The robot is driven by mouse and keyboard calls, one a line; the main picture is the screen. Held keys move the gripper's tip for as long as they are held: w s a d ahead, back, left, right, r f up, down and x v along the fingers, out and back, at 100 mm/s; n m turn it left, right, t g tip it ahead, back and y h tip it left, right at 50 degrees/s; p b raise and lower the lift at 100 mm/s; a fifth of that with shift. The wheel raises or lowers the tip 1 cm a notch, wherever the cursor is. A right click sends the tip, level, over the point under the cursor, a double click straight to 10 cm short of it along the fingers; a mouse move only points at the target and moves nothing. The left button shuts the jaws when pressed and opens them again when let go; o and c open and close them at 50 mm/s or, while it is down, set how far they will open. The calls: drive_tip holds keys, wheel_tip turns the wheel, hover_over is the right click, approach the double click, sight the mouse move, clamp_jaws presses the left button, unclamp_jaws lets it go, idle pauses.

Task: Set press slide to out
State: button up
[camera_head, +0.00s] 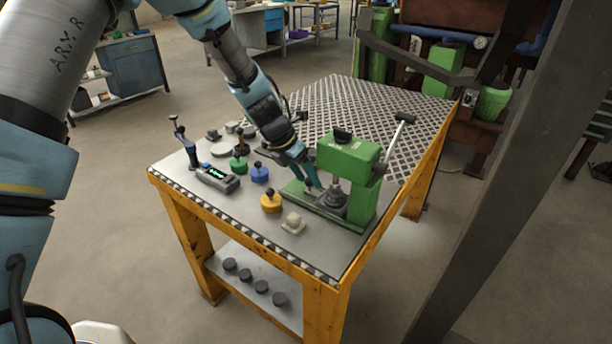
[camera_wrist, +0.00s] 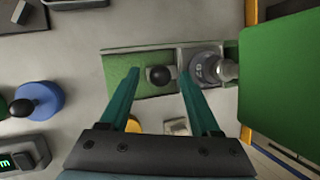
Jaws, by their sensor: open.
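The green press (camera_head: 350,155) stands at the right front of the workbench, with a lever (camera_head: 400,130) on its right side. It also shows at the right of the wrist view (camera_wrist: 280,80). Its slide (camera_wrist: 188,50) is a grey plate on a green base (camera_wrist: 120,75), bearing a round metal die (camera_wrist: 205,66) close to the press body. A black ball knob (camera_wrist: 161,75) is at the slide's left end. My gripper (camera_head: 312,185) is open, its teal fingers on either side of the knob in the wrist view (camera_wrist: 158,84). Contact with the knob cannot be told.
Yellow (camera_head: 270,203), blue (camera_head: 259,173) and green (camera_head: 238,163) knobbed pieces stand left of the press. A digital gauge (camera_head: 217,179) and a small pale block (camera_head: 293,222) are also on the bench (camera_head: 180,168). A dark post (camera_head: 490,190) rises at the right.

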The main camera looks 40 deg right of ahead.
clamp_jaws()
idle(0.4)
idle(0.9)
